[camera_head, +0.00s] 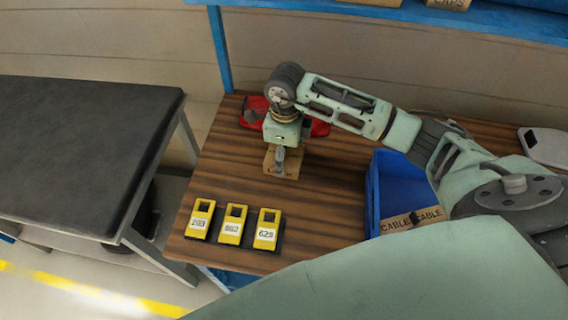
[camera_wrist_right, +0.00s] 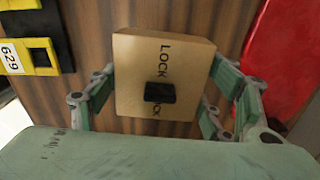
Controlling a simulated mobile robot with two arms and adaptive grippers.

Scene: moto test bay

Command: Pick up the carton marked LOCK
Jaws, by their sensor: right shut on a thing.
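The carton marked LOCK (camera_wrist_right: 135,75) is a small brown cardboard box with LOCK printed on its face in the right wrist view. It sits between the fingers of my right gripper (camera_wrist_right: 163,100). In the head view the carton (camera_head: 291,172) is on or just above the wooden table, under my right gripper (camera_head: 281,160), which points down. My right gripper is shut on the carton. A small black block shape covers part of the lettering in the wrist view. I cannot tell whether the carton touches the table. My left gripper is not in view.
Several yellow number-marked devices (camera_head: 233,225) stand at the table's front left. A red object (camera_head: 255,108) lies behind the carton. A blue bin (camera_head: 388,170) with cartons marked CABLE (camera_head: 397,224) is to the right. A dark bench (camera_head: 70,150) stands left, across a gap.

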